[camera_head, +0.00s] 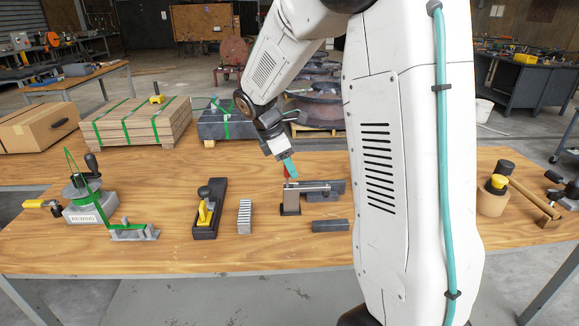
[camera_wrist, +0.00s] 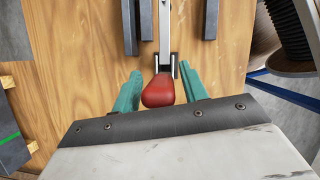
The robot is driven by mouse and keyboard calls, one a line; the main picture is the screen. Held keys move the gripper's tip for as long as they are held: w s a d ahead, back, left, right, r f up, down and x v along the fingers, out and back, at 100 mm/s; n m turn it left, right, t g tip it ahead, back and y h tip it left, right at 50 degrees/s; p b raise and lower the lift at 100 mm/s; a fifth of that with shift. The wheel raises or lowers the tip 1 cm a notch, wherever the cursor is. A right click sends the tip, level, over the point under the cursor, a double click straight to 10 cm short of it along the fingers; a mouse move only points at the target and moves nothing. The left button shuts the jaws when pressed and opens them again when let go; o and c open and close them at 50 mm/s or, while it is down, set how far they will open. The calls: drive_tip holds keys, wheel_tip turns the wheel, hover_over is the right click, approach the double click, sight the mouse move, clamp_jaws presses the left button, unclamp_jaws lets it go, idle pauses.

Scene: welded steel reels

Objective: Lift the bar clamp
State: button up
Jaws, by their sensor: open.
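The bar clamp (camera_head: 307,186) stands on the wooden table, with a steel bar, dark jaws and a red handle. Its red handle (camera_wrist: 158,92) lies between my teal fingers in the wrist view, and its bar (camera_wrist: 165,30) runs away toward the top. My gripper (camera_head: 289,166) is above the handle end of the clamp, pointing down; its fingers (camera_wrist: 160,73) are open on either side of the handle. A gap shows on the right side; on the left the handle is close to the finger. Part of the handle's near end is close to my gripper's body.
A dark block (camera_head: 330,225) lies in front of the clamp. A ribbed block (camera_head: 245,216) and a plane (camera_head: 208,209) stand to its left. A strapping tool (camera_head: 90,203) is further left. A mallet (camera_head: 522,192) lies at the right. Strapped boards (camera_head: 135,124) are behind.

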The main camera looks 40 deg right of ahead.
drive_tip(key=shift+s+d+f, duration=0.1)
drive_tip(key=shift+d+f, duration=0.05)
drive_tip(key=shift+f, duration=0.25)
clamp_jaws()
